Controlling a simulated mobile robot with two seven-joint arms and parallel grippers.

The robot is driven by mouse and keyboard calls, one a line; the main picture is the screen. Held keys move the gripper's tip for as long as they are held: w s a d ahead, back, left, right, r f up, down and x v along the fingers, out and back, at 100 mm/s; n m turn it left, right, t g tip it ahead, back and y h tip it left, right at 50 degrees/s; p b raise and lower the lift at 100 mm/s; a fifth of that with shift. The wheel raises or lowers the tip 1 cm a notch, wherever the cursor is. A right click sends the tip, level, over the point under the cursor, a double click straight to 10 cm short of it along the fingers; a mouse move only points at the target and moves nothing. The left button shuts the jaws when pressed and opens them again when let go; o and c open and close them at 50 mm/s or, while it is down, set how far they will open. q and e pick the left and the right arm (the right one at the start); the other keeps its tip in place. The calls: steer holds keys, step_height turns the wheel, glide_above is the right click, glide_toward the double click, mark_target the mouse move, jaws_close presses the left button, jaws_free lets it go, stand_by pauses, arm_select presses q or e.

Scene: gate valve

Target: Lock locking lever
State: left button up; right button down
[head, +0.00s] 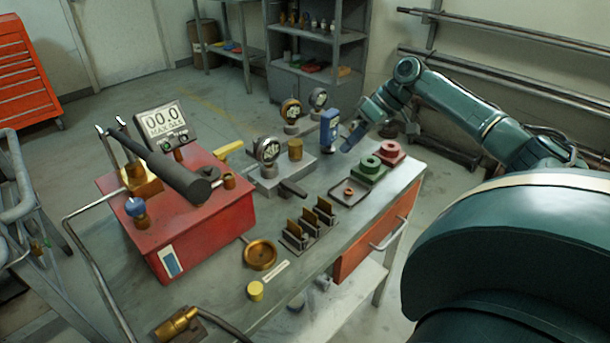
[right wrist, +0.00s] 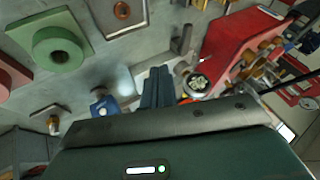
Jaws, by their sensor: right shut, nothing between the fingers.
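The frames do not settle which part is the locking lever. A yellow handle (head: 230,148) sticks out behind the red box, and a short dark lever (head: 293,190) projects from the front of the grey gauge block (head: 267,184). A similar dark bar (right wrist: 181,40) shows in the right wrist view. My right gripper (head: 346,148) is shut and empty above the far part of the bench, just right of a blue device (head: 329,130). In the right wrist view its closed fingers (right wrist: 156,75) point over the bench, apart from the bar. My left gripper is not in view.
The red pump box (head: 205,222) with a black handle (head: 172,172) and display stands left on the bench. Dial gauges (head: 267,149) stand at the back. Green (head: 368,168) and red (head: 389,151) blocks sit right. Dark slotted holders (head: 309,228) and a brass dish (head: 260,254) are in front.

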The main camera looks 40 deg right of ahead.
mark_target(294, 189)
steer(key=shift+s, duration=0.1)
steer(key=x, duration=1)
steer(key=shift+s+a, duration=0.1)
steer(key=shift+a, duration=1.9)
steer(key=shift+p, duration=0.3)
